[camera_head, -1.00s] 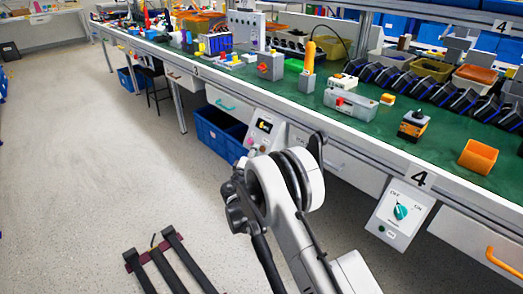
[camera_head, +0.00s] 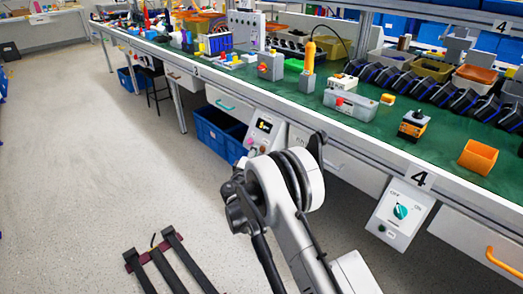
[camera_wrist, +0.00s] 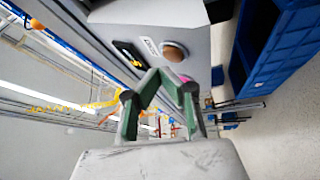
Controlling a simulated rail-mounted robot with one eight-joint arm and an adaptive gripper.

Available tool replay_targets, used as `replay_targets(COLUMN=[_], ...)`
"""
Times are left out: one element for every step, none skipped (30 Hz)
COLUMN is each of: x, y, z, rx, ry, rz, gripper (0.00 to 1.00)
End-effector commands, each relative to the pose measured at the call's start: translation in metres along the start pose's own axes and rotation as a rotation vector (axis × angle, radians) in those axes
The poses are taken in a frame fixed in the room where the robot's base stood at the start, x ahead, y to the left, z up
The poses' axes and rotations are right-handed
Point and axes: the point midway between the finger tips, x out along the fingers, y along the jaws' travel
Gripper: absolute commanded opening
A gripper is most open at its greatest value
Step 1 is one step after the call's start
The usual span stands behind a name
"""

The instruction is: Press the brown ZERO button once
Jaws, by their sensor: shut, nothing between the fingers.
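The brown button (camera_wrist: 174,51) is a round knob on the face of a grey control box (camera_wrist: 140,20) in the wrist view, beside a small white label (camera_wrist: 150,46) too blurred to read. A pink button (camera_wrist: 185,79) is partly hidden behind a finger. In the head view the box (camera_head: 281,130) stands under the bench front; my gripper is hidden there behind my arm.
A dark display (camera_wrist: 129,53) is beside the button. Blue crates (camera_wrist: 275,55) lie to the right in the wrist view and under the bench (camera_head: 217,128) in the head view. A rotary switch panel (camera_head: 402,212) hangs further right. Open floor is at the left.

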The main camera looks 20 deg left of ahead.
Motion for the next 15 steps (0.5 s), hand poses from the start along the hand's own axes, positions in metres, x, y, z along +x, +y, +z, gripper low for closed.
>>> replay_targets(x=[0.0000,0.0000,0.0000,0.0000,0.0000,0.0000,0.0001,0.0003,0.0007,0.0012,0.0017,0.0026,0.0033,0.0040,0.0048], y=[0.0000,0.0000,0.0000,0.0000,0.0000,0.0000,-0.0001,-0.0003,-0.0006,-0.0009,-0.0014,-0.0020,-0.0026,-0.0031,-0.0038], z=[0.0000,0.0000,0.0000,0.0000,0.0000,0.0000,0.0001,0.0003,0.0006,0.0009,0.0013,0.0020,0.0025,0.0030,0.0036], rx=[0.000,0.000,0.000,0.000,0.000,0.000,0.000,0.000,0.000,0.000,0.000,0.000,0.000,0.000,0.000], ry=[0.000,0.000,0.000,0.000,0.000,0.000,0.000,0.000,0.000,0.000,0.000,0.000,0.000,0.000,0.000], rz=[0.000,0.000,0.000,0.000,0.000,0.000,0.000,0.000,0.000,0.000,0.000,0.000,0.000,0.000,0.000], gripper=[0.00,0.00,0.00,0.00,0.00,0.00,0.00,0.00,0.00,0.00,0.00,0.00,0.00,0.00,0.00])
